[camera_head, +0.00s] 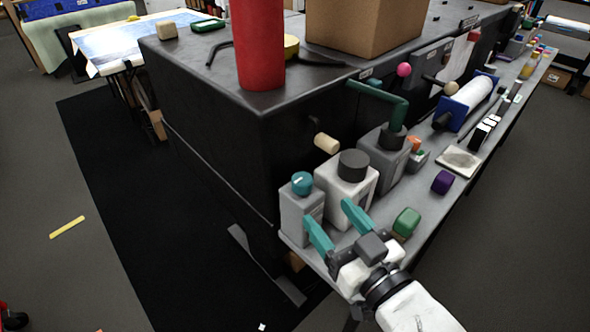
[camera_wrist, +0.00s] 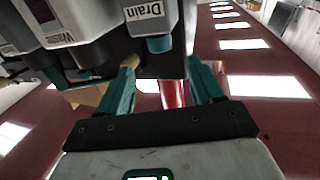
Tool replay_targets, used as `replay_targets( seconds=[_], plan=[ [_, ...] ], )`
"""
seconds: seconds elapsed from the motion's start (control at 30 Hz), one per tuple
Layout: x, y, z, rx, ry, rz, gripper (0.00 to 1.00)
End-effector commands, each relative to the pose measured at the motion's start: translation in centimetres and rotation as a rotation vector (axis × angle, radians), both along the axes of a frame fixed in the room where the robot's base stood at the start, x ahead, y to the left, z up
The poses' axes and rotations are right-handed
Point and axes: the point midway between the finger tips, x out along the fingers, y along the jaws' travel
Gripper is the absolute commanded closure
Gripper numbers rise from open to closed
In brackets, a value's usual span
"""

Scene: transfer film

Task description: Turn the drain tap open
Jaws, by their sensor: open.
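A grey bottle (camera_head: 301,213) with a teal cap (camera_head: 302,184) stands at the near end of the shelf. In the wrist view, upside down, its label reads "Drain" (camera_wrist: 144,11). A cream peg-shaped handle (camera_head: 326,143) sticks out of the dark machine's side behind and above the bottles. It also shows in the wrist view (camera_wrist: 130,62), close to one fingertip. I cannot tell for certain that this handle is the drain tap. My gripper (camera_head: 329,214) is open and empty, with teal fingers in front of the bottles. Its fingertips also show in the wrist view (camera_wrist: 162,65).
A green block (camera_head: 407,221) and a purple block (camera_head: 442,181) lie farther along. A red cylinder (camera_head: 258,45) and cardboard box (camera_head: 350,25) stand on the machine.

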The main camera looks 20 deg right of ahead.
Motion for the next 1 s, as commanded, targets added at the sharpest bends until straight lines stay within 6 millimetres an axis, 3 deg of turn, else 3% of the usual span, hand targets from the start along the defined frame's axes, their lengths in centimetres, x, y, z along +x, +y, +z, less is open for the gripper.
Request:
replay_targets(
  seconds=[0.6,1.0],
  plan=[
    [9.0,0.5,0.1,0.000,0.000,0.000,0.34],
    [10.5,0.5,-0.1,0.000,0.002,0.000,0.34]
  ],
)
